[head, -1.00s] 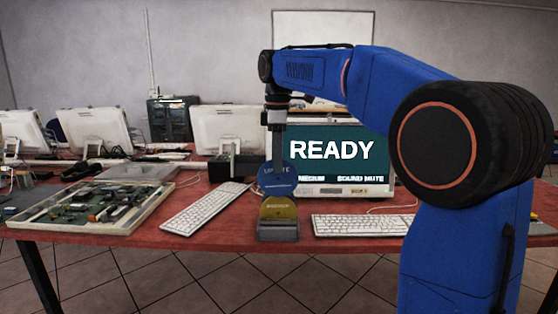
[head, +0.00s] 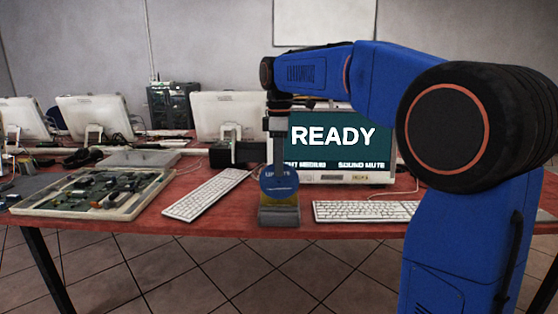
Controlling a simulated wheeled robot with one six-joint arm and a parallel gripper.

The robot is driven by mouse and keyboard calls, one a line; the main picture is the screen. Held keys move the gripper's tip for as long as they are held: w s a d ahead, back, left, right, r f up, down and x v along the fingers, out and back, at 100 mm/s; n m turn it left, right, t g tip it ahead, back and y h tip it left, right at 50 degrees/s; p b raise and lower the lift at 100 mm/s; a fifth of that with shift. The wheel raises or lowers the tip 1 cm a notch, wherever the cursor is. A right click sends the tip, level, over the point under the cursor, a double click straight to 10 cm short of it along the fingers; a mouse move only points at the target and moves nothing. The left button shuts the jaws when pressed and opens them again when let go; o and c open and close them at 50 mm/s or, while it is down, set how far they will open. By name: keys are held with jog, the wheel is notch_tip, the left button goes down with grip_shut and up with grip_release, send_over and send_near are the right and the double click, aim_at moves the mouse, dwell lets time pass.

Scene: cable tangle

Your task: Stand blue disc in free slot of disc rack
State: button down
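The blue disc (head: 279,183), with pale lettering, is upright at the disc rack (head: 279,216). My gripper (head: 278,163) points straight down and is shut on the disc's top edge. A yellow disc (head: 279,198) stands in the rack, and the blue disc overlaps it in the picture. The grey rack sits near the table's front edge, between two keyboards. The slots and the blue disc's lower edge are too small to make out, so I cannot tell whether the disc is seated in a slot.
White keyboards lie left (head: 208,194) and right (head: 365,211) of the rack. A monitor (head: 340,146) reading READY stands behind it. An open tray of circuit parts (head: 152,205) is at left. The red table (head: 220,216) has a little bare room left of the rack.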

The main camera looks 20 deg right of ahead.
aim_at(279, 186)
jog(key=shift+f, duration=3.55)
jog(key=c, duration=1.9)
grip_release()
notch_tip(279, 186, up, 17)
jog(key=shift+r, duration=0.15)
jog(key=shift+s, duration=0.1)
